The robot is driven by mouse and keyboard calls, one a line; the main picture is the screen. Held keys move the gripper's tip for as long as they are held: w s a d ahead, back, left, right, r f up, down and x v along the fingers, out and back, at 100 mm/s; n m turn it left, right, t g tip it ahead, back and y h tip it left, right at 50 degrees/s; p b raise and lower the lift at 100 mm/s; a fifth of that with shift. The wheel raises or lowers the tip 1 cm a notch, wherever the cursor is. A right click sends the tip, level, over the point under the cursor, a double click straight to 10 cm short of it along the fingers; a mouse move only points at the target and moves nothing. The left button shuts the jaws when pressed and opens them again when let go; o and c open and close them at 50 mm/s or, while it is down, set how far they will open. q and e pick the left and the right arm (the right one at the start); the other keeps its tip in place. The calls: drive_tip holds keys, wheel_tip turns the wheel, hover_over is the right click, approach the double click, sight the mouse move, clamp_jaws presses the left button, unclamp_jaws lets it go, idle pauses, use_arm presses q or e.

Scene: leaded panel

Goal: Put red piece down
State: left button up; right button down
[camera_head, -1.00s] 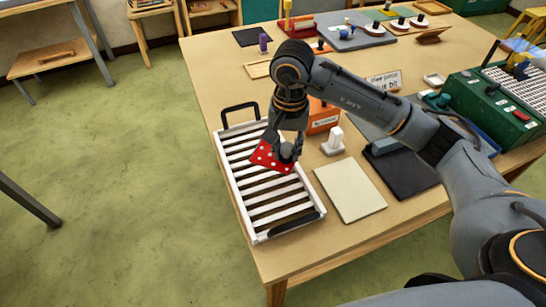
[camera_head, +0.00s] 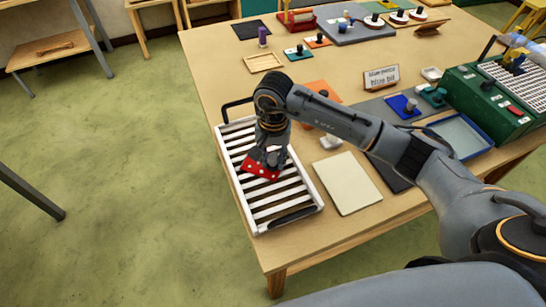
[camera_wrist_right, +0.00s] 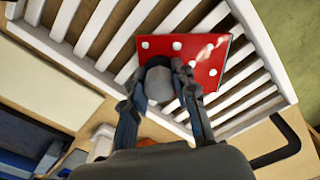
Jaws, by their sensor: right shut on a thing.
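The red piece (camera_head: 262,167) is a flat red plate with white dots and a grey round knob. My right gripper (camera_head: 270,160) is shut on it over the white slatted rack (camera_head: 290,191). In the right wrist view the red piece (camera_wrist_right: 208,60) lies across the slats, with the fingers (camera_wrist_right: 163,92) on either side of its grey knob (camera_wrist_right: 159,84). I cannot tell whether its underside touches the slats. My left gripper is not in view.
The rack has black handles and stands at the table's left front edge. A cream board (camera_head: 346,183) lies to its right. A white knobbed block (camera_head: 331,142), an orange piece (camera_head: 322,91) and a green machine (camera_head: 490,103) are farther right.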

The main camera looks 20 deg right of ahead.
drive_tip(key=c, duration=1)
unclamp_jaws()
drive_tip(key=shift+c, duration=0.2)
drive_tip(key=shift+r, duration=0.3)
wheel_tip(320, 180, up, 11)
drive_tip(key=b, duration=0.3)
drive_tip(key=shift+f, duration=0.15)
drive_tip(key=shift+r, duration=0.45)
